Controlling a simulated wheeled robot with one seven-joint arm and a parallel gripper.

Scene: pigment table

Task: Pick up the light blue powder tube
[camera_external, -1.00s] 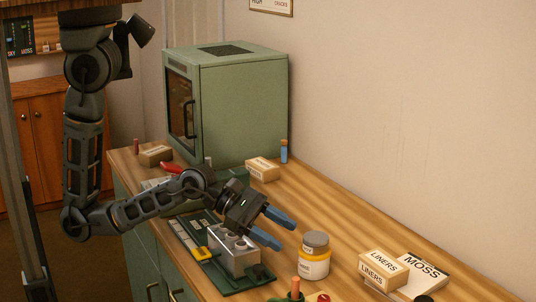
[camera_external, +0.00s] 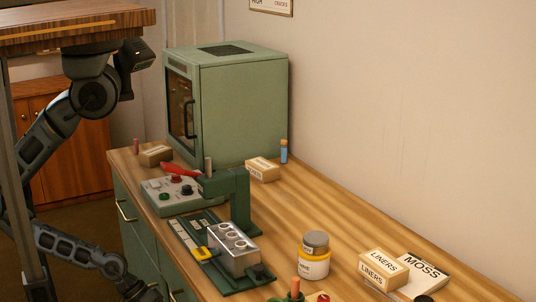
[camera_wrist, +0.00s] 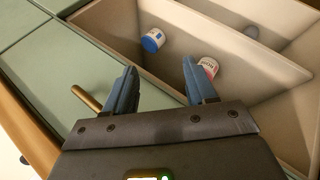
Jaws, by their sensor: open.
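A small blue tube with an orange-brown cap (camera_external: 284,152) stands upright on the bench by the right side of the green cabinet in the external view. In the wrist view, a white tube with a blue end (camera_wrist: 152,40) lies in a pale bin (camera_wrist: 235,45). A second tube with a white and red label (camera_wrist: 208,67) lies in the same compartment, partly behind my right finger. I cannot tell which is the light blue powder tube. My gripper (camera_wrist: 159,68) is open and empty above the bin's near edge. Its fingers are out of frame in the external view.
Green panels with a brass handle (camera_wrist: 86,101) are at left. The bench (camera_external: 345,235) holds a metal tube block (camera_external: 234,256), a jar (camera_external: 314,262) and liner boxes (camera_external: 383,267).

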